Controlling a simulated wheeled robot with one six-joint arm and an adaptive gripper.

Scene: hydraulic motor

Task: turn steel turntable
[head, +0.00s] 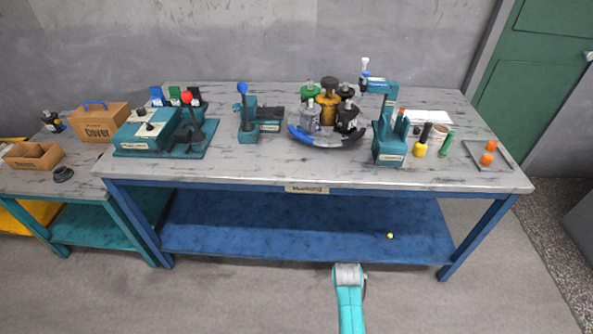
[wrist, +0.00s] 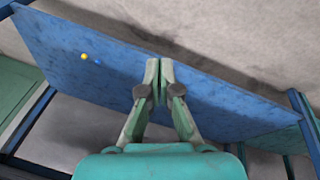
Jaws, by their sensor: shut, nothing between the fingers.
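The turntable (head: 330,144) stands on the grey-topped workbench, right of centre in the head view. It is a round dark tray with a blue section on its front-left rim. It carries several upright parts in grey, black, green and amber, which hide most of its top. My gripper (wrist: 160,66) shows in the wrist view with its fingertips together and nothing between them. The blue lower shelf lies beyond the fingers there, and the turntable is not in that view. In the head view my arm is low in front of the bench, well away from the turntable.
A teal press (head: 390,140) stands close to the turntable's right. A teal lever device with a blue knob (head: 243,88) stands to its left. A yellow ball (head: 390,236) lies on the blue lower shelf (head: 300,225). The floor in front is clear.

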